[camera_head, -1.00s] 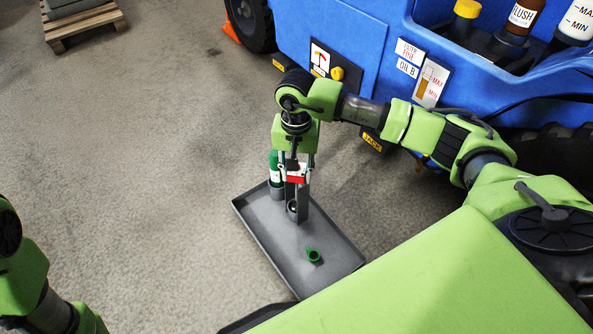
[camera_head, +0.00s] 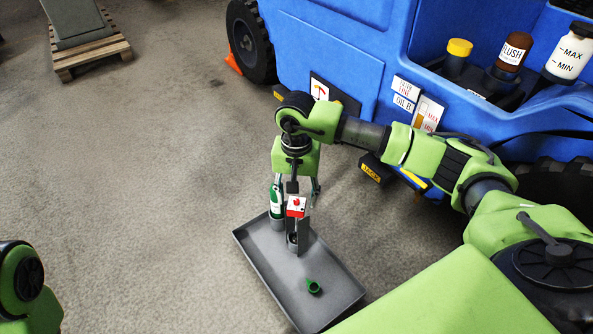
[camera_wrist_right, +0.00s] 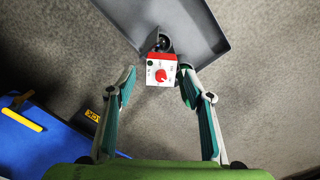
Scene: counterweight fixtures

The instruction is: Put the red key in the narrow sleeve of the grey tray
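The red key (camera_head: 296,206), a red block with a white face and a red knob, stands upright at the top of the narrow sleeve (camera_head: 304,237) of the grey tray (camera_head: 262,262). How deep its shank sits is hidden. In the right wrist view the key (camera_wrist_right: 161,72) lies between my right fingers (camera_wrist_right: 157,75), with a gap on each side. My right gripper (camera_head: 297,186) is open just above and around the key's head. My left gripper is out of view; only part of my left arm shows at lower left.
A green bottle (camera_head: 276,201) stands in a holder beside the sleeve, close to a right finger. A small green piece (camera_head: 313,286) lies on the tray floor. A blue machine (camera_head: 335,55) with bottles stands behind. A pallet (camera_head: 92,54) is far left.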

